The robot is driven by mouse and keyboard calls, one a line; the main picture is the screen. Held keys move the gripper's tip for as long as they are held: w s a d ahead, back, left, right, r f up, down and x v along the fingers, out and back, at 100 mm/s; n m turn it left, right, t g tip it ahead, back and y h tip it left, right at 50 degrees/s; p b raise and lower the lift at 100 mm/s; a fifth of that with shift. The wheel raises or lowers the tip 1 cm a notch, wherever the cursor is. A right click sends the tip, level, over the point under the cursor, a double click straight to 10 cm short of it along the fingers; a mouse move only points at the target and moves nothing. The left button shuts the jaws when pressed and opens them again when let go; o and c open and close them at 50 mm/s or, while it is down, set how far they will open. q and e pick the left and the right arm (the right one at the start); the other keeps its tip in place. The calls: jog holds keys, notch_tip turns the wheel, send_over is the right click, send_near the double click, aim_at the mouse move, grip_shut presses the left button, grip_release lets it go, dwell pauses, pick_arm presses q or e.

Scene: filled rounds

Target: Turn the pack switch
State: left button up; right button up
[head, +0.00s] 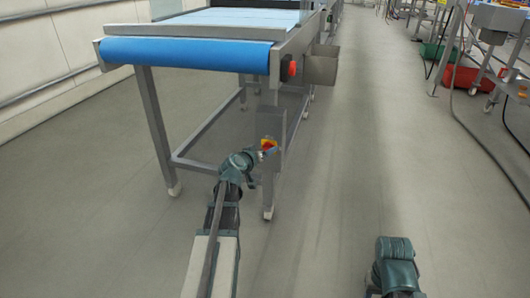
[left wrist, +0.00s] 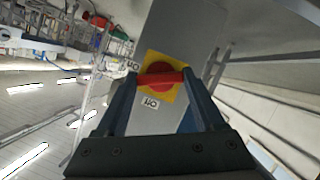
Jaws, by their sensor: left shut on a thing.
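The pack switch is a red rotary handle (left wrist: 161,78) on a yellow plate (left wrist: 152,60), mounted on a grey box (left wrist: 181,30). Small white labels sit beside the plate; one (left wrist: 150,103) seems to read I/ON, the other is hard to read. In the head view the switch (head: 268,143) is on the conveyor's near right leg, low under the belt. My left gripper (head: 264,153) reaches it from the front, and in the left wrist view its two fingers (left wrist: 160,84) are shut on the red handle, one on each side. My right gripper is not in view; only part of my right arm shows at bottom right.
The conveyor (head: 190,52) with a blue belt stands on wheeled legs above the switch. A red button (head: 292,68) and a metal bin (head: 322,66) are on its right side. Grey floor (head: 370,150) is clear to the right; red (head: 464,79) and green crates and cables lie further off.

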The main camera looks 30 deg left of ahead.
pick_arm(q)
jog(key=shift+d+m+g+y+p, duration=0.15)
jog(key=shift+m+g+y+p, duration=0.3)
jog(key=shift+m+y, duration=0.95)
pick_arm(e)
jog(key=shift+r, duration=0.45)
pick_arm(q)
jog(key=shift+m, duration=0.4)
jog(key=o, duration=1.4)
jog(key=shift+s+r, duration=0.1)
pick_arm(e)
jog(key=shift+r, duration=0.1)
